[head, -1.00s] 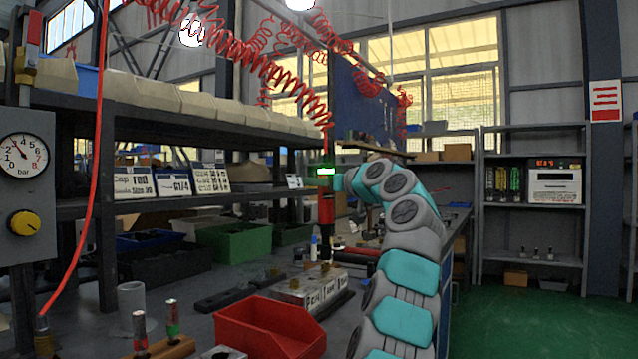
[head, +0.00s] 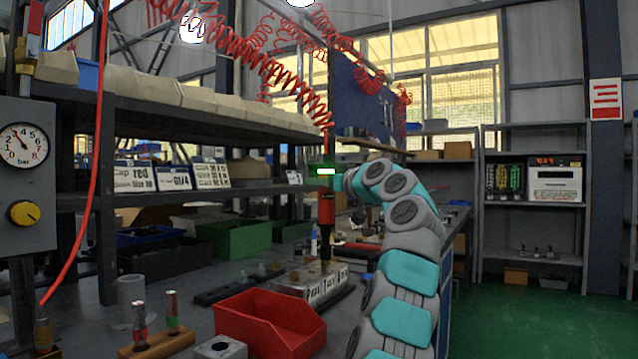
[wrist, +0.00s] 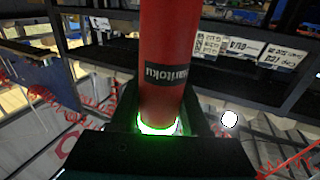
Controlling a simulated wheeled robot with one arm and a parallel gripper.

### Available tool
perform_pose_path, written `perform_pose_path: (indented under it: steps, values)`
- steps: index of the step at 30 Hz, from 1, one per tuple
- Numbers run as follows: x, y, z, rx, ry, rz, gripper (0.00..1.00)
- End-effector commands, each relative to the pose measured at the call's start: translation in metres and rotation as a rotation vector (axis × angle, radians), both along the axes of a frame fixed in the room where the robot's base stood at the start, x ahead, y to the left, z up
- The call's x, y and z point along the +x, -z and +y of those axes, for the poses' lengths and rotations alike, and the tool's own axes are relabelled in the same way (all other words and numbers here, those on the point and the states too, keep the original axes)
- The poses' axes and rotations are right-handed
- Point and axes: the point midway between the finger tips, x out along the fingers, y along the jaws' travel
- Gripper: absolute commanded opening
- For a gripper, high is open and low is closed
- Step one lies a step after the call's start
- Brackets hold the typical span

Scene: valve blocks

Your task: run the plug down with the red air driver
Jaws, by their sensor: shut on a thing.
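The red air driver (head: 326,208) hangs upright in my gripper (head: 334,180), its dark lower end just above or at the top of a labelled metal valve block (head: 327,288). I cannot tell whether the tip touches a plug there; the plug is too small to make out. In the wrist view the red driver body (wrist: 167,45) with a dark name band passes between the jaws of my gripper (wrist: 160,122), which are shut on it. A bright green-white glow rings the driver at the jaws.
A red bin (head: 270,325) stands in front of the block. A wooden rack (head: 156,346) with two upright tools and a grey cylinder (head: 132,300) stand at left. A pressure gauge (head: 23,145) is at far left. Shelves with label cards run behind. A red hose (head: 92,190) hangs at left.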

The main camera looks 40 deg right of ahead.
Motion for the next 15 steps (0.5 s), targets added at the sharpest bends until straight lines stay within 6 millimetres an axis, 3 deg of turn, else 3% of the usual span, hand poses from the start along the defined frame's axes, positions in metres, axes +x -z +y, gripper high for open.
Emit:
perform_pose_path:
  steps: [15]
  values:
    - [-0.0007, 0.0064, 0.0005, -0.001, 0.000, -0.003, 0.00]
